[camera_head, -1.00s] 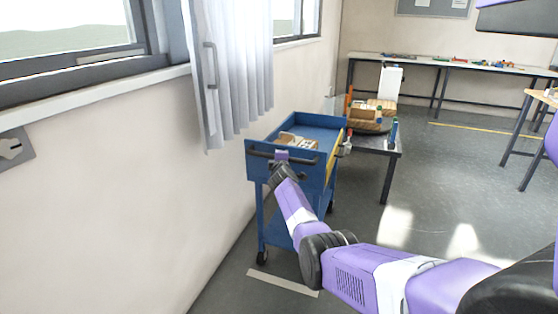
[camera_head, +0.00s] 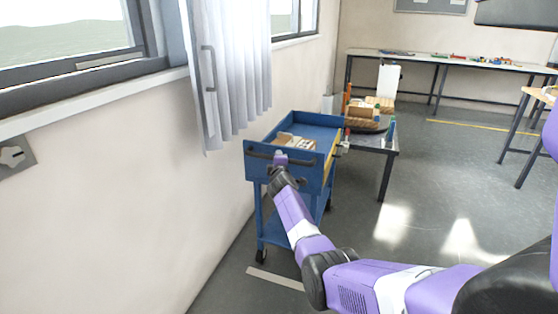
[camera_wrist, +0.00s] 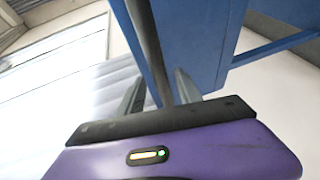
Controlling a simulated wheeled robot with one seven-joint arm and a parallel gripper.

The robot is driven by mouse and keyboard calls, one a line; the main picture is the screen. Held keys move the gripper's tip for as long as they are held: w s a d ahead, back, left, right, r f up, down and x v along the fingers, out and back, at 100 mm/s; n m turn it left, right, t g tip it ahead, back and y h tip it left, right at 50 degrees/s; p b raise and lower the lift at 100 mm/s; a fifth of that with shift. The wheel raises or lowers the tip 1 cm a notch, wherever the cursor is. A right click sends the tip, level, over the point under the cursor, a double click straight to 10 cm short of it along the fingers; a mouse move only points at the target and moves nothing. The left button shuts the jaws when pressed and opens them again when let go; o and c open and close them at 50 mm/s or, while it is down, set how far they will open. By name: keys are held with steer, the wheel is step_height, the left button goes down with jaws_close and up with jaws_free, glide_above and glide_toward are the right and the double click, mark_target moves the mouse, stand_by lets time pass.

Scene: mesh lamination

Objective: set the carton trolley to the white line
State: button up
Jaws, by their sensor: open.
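The blue carton trolley (camera_head: 259,172) stands by the wall, with small cartons (camera_head: 294,142) in its top tray. Its dark push handle (camera_head: 262,155) faces me. My gripper (camera_head: 279,160) is at this handle, and my wrist hides part of it. In the wrist view the handle bar (camera_wrist: 146,40) runs between the two fingers of my gripper (camera_wrist: 160,90), which are open around it. The trolley's blue end panel (camera_wrist: 195,40) is just beyond. The white line (camera_head: 276,279) lies on the floor on the near side of the trolley's front wheels, partly hidden by my arm.
A dark-legged table (camera_head: 377,147) with wooden items stands close to the trolley's right side. The wall and a pale curtain (camera_head: 232,80) are close on the left. A long bench (camera_head: 450,64) runs along the back. Open floor lies to the right.

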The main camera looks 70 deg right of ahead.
steer(key=shift+p+v, duration=0.8)
steer(key=shift+v, duration=1.45)
steer(key=shift+r, duration=0.1)
